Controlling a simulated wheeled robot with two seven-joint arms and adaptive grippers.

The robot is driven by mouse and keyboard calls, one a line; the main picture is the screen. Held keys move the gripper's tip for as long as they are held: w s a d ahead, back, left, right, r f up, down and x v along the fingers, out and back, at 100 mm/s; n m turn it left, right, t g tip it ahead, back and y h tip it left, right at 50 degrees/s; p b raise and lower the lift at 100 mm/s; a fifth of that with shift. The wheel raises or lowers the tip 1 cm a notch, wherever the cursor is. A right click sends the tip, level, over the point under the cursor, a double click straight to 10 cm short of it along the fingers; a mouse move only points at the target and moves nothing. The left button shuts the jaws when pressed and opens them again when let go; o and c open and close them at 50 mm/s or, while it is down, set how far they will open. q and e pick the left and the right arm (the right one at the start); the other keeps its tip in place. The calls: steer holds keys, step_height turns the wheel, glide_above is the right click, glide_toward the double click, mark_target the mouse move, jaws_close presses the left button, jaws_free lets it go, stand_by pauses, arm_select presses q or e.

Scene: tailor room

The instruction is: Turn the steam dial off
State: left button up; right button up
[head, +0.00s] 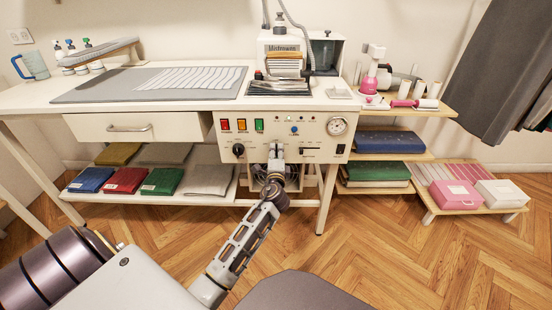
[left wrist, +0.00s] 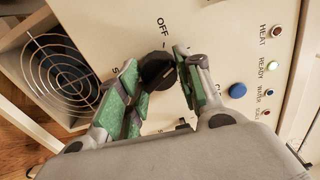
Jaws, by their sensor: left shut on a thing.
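The steam dial (left wrist: 157,68) is a black knob on the cream control panel. In the left wrist view it sits between the green-padded fingers of my left gripper (left wrist: 160,76), which are shut on it. The word OFF is printed on the panel beside the knob; I cannot tell exactly where the knob points. In the head view my left gripper (head: 276,150) is at the middle of the lower panel and hides this dial. My right gripper is not in view.
The control panel (head: 265,152) also has a black knob (head: 238,149), a round gauge (head: 337,125), coloured switches and a blue button (left wrist: 237,90). A round fan grille (left wrist: 60,75) is below. A drawer (head: 130,127) is to the left.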

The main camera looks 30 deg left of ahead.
arm_select(q)
steer(key=shift+f+n+b, duration=0.1)
steer(key=shift+n+b, duration=1.5)
steer(key=shift+n, duration=1.8)
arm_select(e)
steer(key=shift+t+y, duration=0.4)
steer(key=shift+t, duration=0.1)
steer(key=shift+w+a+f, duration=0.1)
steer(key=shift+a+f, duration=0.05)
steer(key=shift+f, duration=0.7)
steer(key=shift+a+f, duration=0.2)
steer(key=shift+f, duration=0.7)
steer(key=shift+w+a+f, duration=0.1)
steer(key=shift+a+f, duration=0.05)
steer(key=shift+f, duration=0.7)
arm_select(q)
steer(key=o, duration=1)
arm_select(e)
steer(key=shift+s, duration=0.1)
arm_select(q)
steer(key=shift+r, duration=0.25)
